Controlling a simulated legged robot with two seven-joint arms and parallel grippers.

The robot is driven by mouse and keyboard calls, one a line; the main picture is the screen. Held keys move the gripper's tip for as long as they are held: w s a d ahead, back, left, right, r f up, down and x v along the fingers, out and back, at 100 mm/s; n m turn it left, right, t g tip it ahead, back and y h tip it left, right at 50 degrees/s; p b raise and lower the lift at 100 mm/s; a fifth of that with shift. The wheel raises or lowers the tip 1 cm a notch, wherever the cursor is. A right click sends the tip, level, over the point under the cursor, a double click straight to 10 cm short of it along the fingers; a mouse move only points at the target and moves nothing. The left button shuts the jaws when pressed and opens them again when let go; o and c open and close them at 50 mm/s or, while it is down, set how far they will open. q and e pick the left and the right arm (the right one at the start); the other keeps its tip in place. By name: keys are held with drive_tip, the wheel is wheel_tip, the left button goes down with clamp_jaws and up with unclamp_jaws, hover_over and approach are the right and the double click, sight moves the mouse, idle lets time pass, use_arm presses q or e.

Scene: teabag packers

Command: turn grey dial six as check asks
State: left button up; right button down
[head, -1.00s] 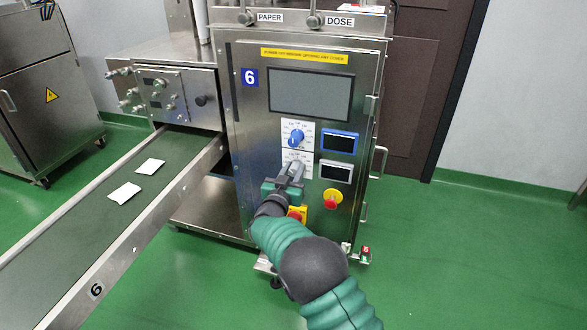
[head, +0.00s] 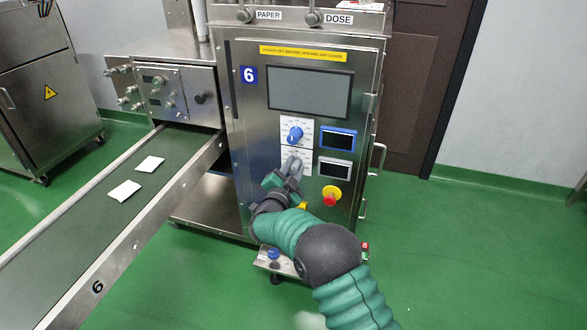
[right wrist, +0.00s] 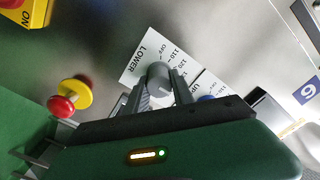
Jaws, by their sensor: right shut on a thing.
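The grey dial (right wrist: 158,76) sits on a white scale plate marked LOWER on the front of machine 6. My right gripper (head: 292,168) reaches it from below in the head view. In the right wrist view its fingers (right wrist: 160,90) are shut on the dial's knob, one on each side. The fingers hide much of the dial and its pointer, so its setting cannot be read. A blue dial (head: 295,135) sits just above on its own white plate. My left gripper is not in view.
Beside the dials are a blue-framed display (head: 338,140) and a white-framed display (head: 335,169). A red stop button on yellow (head: 331,196) is close to my right arm. A conveyor (head: 75,235) with two packets runs off at the left.

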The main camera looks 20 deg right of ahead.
drive_tip(key=shift+a+f, duration=0.1)
drive_tip(key=shift+f, duration=0.2)
drive_tip(key=c, duration=1.2)
unclamp_jaws()
drive_tip(key=shift+o, duration=0.6)
drive_tip(key=shift+r, duration=0.1)
